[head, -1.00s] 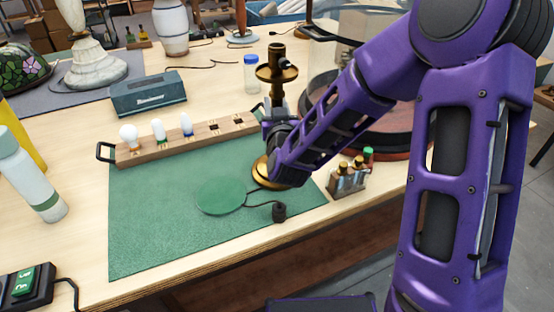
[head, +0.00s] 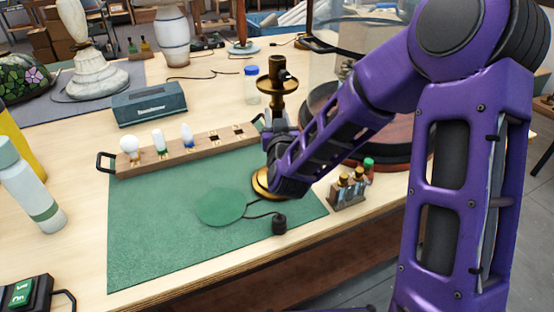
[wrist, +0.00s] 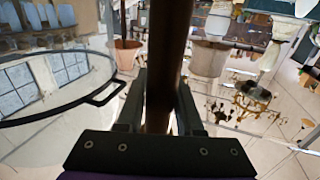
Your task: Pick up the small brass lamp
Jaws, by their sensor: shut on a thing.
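The small brass lamp (head: 275,86) stands upright at the right part of the green mat (head: 150,250), with a dish-like collar and socket on top. Its round base (head: 262,183) is partly hidden behind my arm. My gripper (head: 274,120) is shut on the lamp's stem below the collar. In the wrist view the dark brown stem (wrist: 168,60) runs upright between the two fingers of my gripper (wrist: 160,105). I cannot tell whether the base touches the mat. A dark cord with a black plug (head: 279,223) lies on the mat near the base.
A wooden bulb rack (head: 205,143) with several bulbs lies behind the mat. A green disc (head: 221,207) lies on the mat. A small bottle holder (head: 347,192) is close right of my gripper. A large glass-sided round container (head: 320,85) stands behind. The mat's front left is clear.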

